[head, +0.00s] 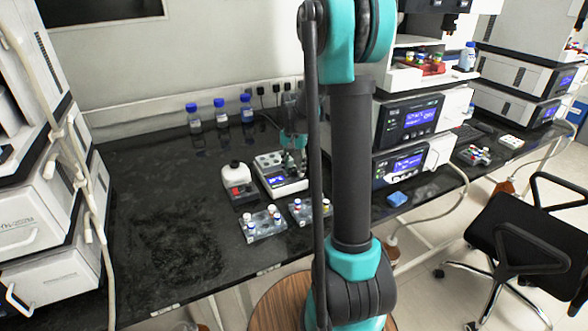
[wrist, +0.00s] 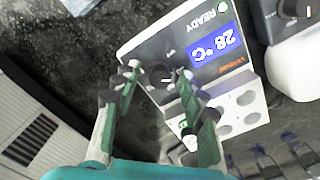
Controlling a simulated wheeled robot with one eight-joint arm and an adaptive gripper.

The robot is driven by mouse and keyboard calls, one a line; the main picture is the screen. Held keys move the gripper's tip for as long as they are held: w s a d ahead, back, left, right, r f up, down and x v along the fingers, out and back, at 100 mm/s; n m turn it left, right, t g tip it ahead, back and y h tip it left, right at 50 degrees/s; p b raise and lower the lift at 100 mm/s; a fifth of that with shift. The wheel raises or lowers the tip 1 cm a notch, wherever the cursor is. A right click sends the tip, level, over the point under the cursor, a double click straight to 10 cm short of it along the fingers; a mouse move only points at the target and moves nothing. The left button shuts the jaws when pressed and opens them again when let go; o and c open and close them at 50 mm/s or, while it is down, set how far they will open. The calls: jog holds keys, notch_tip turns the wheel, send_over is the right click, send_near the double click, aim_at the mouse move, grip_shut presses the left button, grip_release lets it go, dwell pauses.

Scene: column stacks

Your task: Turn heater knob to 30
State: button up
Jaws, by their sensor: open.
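The heater (wrist: 150,52) is a white block with a dark front panel, and it also shows in the head view (head: 268,164). Its blue display (wrist: 216,47) appears upside down in the wrist view and reads 28 °C, with READY beside it. The dark round heater knob (wrist: 161,76) has a white mark. My gripper (wrist: 158,71) is open, with one fingertip on each side of the knob; I cannot tell whether they touch it. In the head view my gripper (head: 292,152) is over the heater, and the knob is hidden.
A white device with a dark top (head: 236,182) stands just left of the heater. Two clear racks with capped vials (head: 264,228) (head: 308,212) stand in front. Blue-capped bottles (head: 220,115) stand at the back. The left bench top is clear. Stacked instruments (head: 408,120) stand to the right.

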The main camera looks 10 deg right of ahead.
aim_at(294, 170)
notch_tip(294, 170, up, 12)
dwell(0.6)
jog(key=s+f+n+t, duration=0.1)
jog(key=s+f, duration=0.3)
jog(key=s, duration=0.4)
jog(key=s+a+f+n+t, duration=0.1)
jog(key=s+f+n, duration=0.2)
jog(key=s, duration=0.5)
jog(key=s+f+n+t, duration=0.2)
jog(key=s+f, duration=0.4)
jog(key=s, duration=0.3)
jog(key=shift+a, duration=0.35)
